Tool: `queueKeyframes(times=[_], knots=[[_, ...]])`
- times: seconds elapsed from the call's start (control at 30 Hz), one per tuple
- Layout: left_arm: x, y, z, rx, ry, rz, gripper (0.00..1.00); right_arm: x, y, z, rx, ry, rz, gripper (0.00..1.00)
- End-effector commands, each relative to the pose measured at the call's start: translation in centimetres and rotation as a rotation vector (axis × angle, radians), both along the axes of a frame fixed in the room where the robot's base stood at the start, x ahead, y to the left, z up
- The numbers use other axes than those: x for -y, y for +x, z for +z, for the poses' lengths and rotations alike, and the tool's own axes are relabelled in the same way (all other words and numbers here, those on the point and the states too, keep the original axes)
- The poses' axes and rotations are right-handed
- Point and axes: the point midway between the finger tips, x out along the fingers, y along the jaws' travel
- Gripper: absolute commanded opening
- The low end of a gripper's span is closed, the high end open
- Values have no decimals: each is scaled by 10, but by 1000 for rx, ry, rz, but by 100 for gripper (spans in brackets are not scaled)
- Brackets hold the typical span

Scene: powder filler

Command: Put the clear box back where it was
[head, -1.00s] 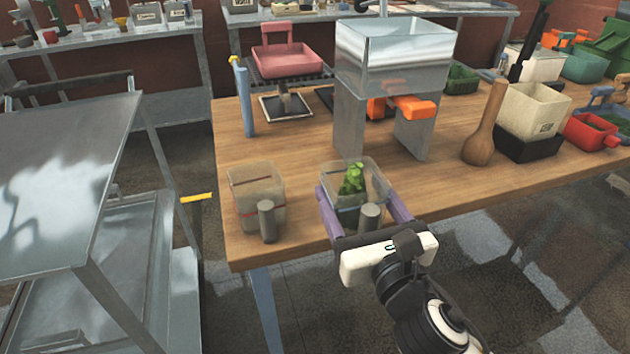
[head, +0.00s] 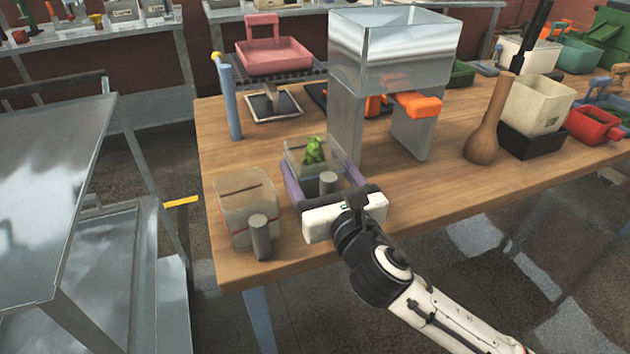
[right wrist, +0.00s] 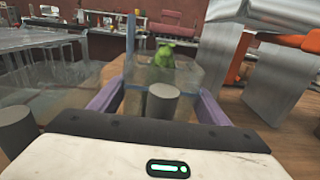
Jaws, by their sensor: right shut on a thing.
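A clear box (head: 338,166) with green contents (head: 313,151) and a grey cylindrical handle stands upright near the front left of the wooden table. My right gripper (head: 318,176) has its purple fingers on both sides of this box and is shut on it. The box also shows between the fingers in the right wrist view (right wrist: 187,76). Whether its base touches the table cannot be told. A second clear box (head: 243,207), with a grey handle and no green contents visible, stands to its left. My left gripper is not in view.
A metal hopper stand (head: 393,60) with an orange part is behind and right of the held box. A blue post (head: 230,102) rises near the left edge. A wooden flask (head: 487,135) stands farther right.

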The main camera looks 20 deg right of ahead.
Motion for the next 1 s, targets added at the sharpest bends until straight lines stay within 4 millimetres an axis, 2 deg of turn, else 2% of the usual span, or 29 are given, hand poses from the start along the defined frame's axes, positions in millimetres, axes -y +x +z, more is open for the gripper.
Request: queueKeyframes(times=[0.03, 0.13, 0.5, 0.53, 0.63, 1.0], knots=[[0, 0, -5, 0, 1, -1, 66, 0, 0, -13, -4, 1, -1, 46], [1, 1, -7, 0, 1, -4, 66, 0, 0, -25, -3, 1, -1, 46], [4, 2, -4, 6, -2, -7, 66, 0, 0, -28, -1, -1, 0, 46], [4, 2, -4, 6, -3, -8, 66, 0, 0, -28, -1, -1, 0, 72], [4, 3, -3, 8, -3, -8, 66, 0, 0, -28, -1, -1, 0, 89], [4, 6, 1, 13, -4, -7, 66, 0, 0, -22, 0, 0, 0, 89]])
